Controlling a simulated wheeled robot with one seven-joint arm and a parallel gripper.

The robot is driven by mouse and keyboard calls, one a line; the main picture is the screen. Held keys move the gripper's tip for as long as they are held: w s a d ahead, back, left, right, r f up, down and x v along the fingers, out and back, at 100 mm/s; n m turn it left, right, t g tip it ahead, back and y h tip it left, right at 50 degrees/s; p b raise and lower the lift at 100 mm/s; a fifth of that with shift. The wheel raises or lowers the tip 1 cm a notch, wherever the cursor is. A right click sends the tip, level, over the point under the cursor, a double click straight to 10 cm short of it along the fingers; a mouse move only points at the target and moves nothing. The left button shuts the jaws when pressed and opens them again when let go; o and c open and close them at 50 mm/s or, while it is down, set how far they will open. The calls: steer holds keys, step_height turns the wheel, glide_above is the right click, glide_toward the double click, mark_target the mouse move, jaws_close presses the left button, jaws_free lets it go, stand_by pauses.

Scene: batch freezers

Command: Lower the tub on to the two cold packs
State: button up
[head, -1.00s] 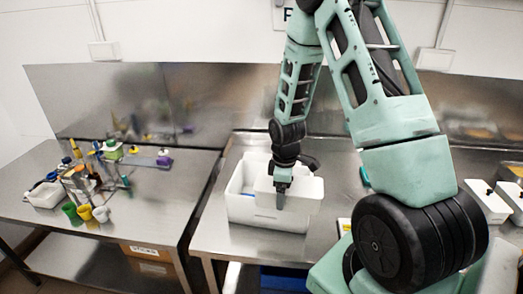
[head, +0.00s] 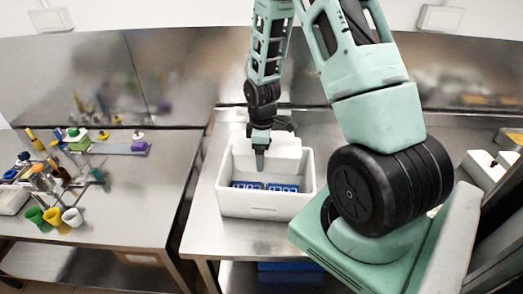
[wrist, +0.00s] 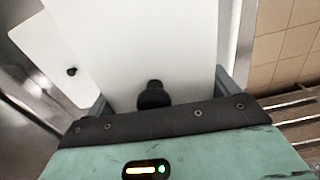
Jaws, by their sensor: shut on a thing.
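My gripper (head: 261,160) is shut on a white tub (head: 286,150), which shows partly behind the finger at the back of an open white box (head: 265,206). Two blue cold packs (head: 248,186) (head: 284,188) lie side by side on the box floor, in front of the tub in the picture. I cannot tell how far the tub's underside is above the packs. In the wrist view the tub's white top (wrist: 135,45), with a black knob (wrist: 153,94), lies between my jaws (wrist: 160,96).
The box stands on a steel bench (head: 235,238). A left bench (head: 110,215) holds tools, coloured cups (head: 52,216) and bottles. A gap separates the benches. Another white lid with a knob shows in the wrist view (wrist: 55,50).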

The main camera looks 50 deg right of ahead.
steer(key=shift+f+b, duration=4.45)
steer(key=shift+f, duration=1.35)
steer(key=shift+f+b, duration=0.4)
steer(key=shift+f, duration=0.2)
steer(key=o, duration=1.3)
steer(key=shift+c, duration=0.2)
steer(key=shift+r, duration=0.15)
step_height(320, 180, up, 16)
steer(key=p, duration=1.3)
